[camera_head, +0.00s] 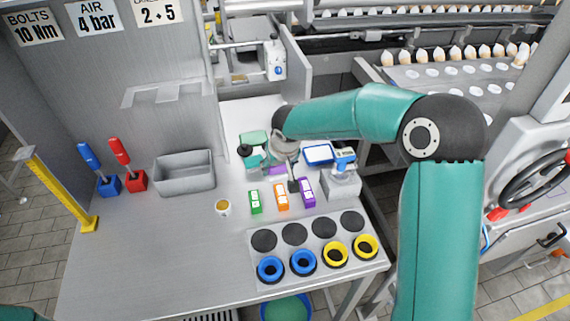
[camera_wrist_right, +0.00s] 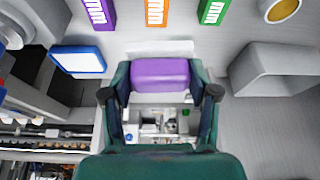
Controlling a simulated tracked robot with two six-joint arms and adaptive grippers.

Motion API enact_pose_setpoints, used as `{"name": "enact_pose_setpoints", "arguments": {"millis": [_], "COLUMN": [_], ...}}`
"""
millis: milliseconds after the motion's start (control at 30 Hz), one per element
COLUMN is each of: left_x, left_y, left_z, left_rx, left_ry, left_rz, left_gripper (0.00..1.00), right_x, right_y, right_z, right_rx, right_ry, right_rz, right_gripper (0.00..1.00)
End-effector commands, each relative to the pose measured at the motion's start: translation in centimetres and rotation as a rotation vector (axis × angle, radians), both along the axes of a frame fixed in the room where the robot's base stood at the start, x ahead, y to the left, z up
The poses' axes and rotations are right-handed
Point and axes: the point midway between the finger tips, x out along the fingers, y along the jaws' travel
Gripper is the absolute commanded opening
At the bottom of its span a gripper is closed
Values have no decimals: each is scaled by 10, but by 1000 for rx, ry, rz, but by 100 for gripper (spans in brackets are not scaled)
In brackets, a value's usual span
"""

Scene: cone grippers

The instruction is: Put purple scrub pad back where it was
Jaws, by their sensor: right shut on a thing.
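The purple scrub pad (camera_wrist_right: 160,75) is between the two fingers of my right gripper (camera_wrist_right: 160,93) in the right wrist view. The gripper is shut on it, with one finger at each end of the pad. In the head view a small strip of the pad (camera_head: 278,170) shows below my right gripper (camera_head: 273,169), behind the row of coloured boxes. The wrist hides the rest of it. I cannot tell whether the pad touches the bench. My left gripper is not in view.
Green (camera_head: 256,201), orange (camera_head: 281,196) and purple (camera_head: 307,191) boxes stand in front of the gripper. A blue-framed white panel (camera_head: 318,154) is to its right. A grey bin (camera_head: 184,173) and small cup (camera_head: 223,207) are to the left. The front left bench is clear.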

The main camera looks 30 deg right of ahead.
Motion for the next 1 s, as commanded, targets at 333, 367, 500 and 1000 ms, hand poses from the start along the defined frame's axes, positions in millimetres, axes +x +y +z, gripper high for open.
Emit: {"name": "enact_pose_setpoints", "arguments": {"millis": [333, 367, 500, 1000], "left_x": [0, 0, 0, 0], "left_y": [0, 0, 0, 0], "left_z": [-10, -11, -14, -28], "left_rx": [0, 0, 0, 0], "left_ry": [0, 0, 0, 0], "left_rz": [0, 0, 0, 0], "left_gripper": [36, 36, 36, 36], "right_x": [86, 89, 100, 102], "right_y": [-63, -67, -80, -89], "right_z": [62, 67, 87, 68], "right_rx": [2, 1, 0, -3], "right_ry": [-2, -1, -1, 8], "right_rz": [-305, -327, -409, -478], "right_gripper": [27, 27, 27, 27]}}
